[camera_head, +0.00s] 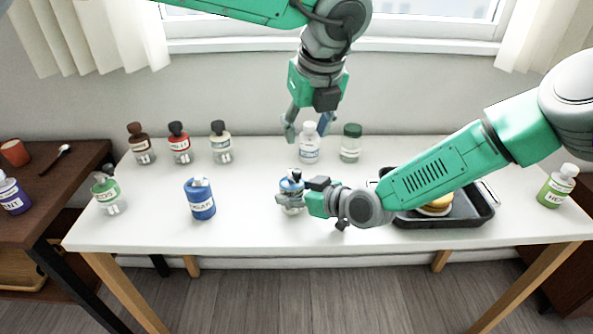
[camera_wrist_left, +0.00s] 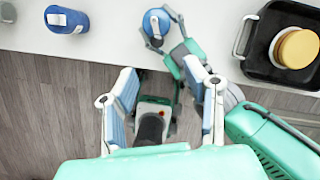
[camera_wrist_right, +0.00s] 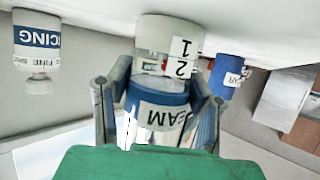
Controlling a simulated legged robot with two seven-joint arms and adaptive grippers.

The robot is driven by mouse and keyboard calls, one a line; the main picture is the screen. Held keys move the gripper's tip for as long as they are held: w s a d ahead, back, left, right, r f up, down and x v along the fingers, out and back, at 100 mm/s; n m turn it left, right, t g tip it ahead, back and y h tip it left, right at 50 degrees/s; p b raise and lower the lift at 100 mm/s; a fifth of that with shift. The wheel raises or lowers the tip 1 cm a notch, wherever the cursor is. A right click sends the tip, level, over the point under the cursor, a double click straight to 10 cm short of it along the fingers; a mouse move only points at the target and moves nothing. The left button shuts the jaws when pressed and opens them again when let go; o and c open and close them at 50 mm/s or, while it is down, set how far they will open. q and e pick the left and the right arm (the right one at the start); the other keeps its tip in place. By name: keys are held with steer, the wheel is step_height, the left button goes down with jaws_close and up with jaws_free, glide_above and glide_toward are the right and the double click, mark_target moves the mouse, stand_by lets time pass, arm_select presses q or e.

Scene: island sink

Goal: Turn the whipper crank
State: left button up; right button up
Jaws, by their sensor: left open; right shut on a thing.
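The whipper (camera_head: 291,183), a small blue and white canister with a dark piece on top, stands upright at the middle of the white table (camera_head: 250,225). My right gripper (camera_head: 294,201) reaches it from the right and is shut around its body. In the right wrist view, upside down, the labelled whipper (camera_wrist_right: 157,105) sits between both fingers. The left wrist view shows the whipper's round blue top (camera_wrist_left: 156,22); I cannot make out the crank clearly. My left gripper (camera_head: 308,128) hangs open and empty above and behind the whipper, fingers pointing down, apart from it.
White-capped (camera_head: 309,145) and green-capped (camera_head: 350,145) bottles stand behind the whipper. A blue canister (camera_head: 201,200) is to the left, with several bottles around it. A black tray (camera_head: 478,212) holding a round yellow item (camera_head: 436,206) is at right, partly under my right arm.

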mark_target(297, 170)
arm_select(q)
steer(key=shift+t, duration=0.5)
steer(key=x, duration=0.8)
steer(key=s+x, duration=0.1)
steer(key=x, duration=0.3)
steer(key=shift+s+a+f, duration=0.1)
steer(key=shift+a+f, duration=0.1)
steer(key=shift+f, duration=0.1)
jaws_close()
steer(key=m, duration=0.2)
steer(key=a+m+h, duration=0.2)
steer(key=m, duration=0.1)
steer(key=shift+m, duration=0.3)
